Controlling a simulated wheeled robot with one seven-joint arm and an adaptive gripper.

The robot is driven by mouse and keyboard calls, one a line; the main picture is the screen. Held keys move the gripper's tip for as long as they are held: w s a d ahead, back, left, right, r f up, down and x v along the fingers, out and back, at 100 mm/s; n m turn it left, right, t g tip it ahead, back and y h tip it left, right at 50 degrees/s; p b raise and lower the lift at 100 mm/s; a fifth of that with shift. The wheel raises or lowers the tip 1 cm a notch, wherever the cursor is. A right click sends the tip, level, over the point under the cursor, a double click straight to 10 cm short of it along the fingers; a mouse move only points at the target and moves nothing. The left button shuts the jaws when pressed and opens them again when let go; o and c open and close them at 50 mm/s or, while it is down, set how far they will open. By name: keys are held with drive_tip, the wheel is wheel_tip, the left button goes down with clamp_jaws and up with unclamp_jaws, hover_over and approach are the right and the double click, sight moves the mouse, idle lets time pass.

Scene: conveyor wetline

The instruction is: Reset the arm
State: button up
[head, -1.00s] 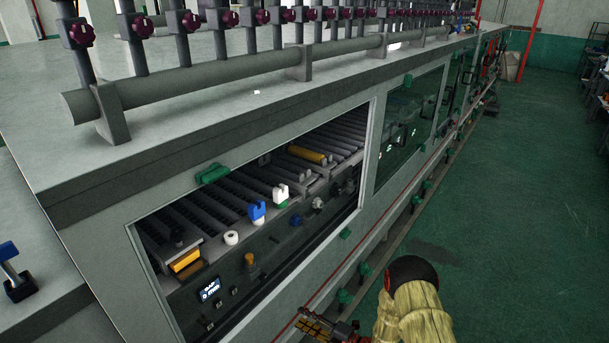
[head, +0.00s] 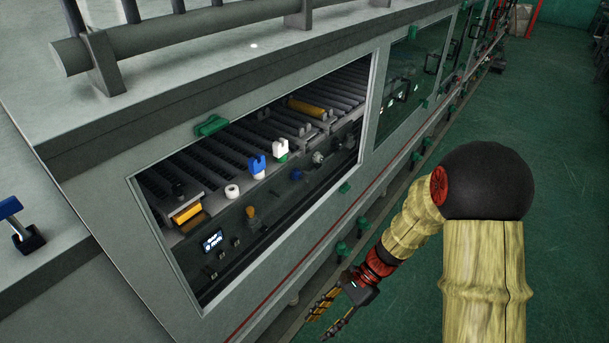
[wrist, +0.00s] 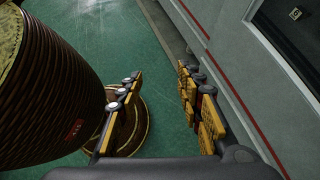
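My gripper (head: 325,312) hangs low in the head view, beside the grey machine's (head: 295,262) front wall and over the green floor. Its yellow-padded fingers stand apart with nothing between them. In the wrist view my gripper (wrist: 168,112) also shows open and empty, with green floor seen between the fingers. My arm is bent, with its black elbow ball at the right of the head view.
The machine's open window shows rollers, a blue clip (head: 257,167), a white clip (head: 281,149), a white ring (head: 232,191) and a small display (head: 213,241). Green knobs (head: 341,249) stick out along its lower side. The green floor (head: 570,150) at right is clear.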

drive_tip(key=s+d+r+n+t+h, duration=0.2)
drive_tip(key=d+r+n+h, duration=0.3)
drive_tip(key=r, duration=0.3)
drive_tip(key=s+d+r+n+t+h, duration=0.2)
drive_tip(key=d+r+n+t, duration=0.1)
drive_tip(key=d+r+n, duration=0.35)
drive_tip(key=s+d+r+t, duration=0.1)
drive_tip(key=s+r+t, duration=0.1)
drive_tip(key=r, duration=0.5)
drive_tip(key=s+d+r+t+h, duration=0.1)
drive_tip(key=s+r+t, duration=0.1)
drive_tip(key=r, duration=0.5)
drive_tip(key=shift+d+n+t, duration=0.35)
drive_tip(key=shift+t, duration=0.45)
idle(0.8)
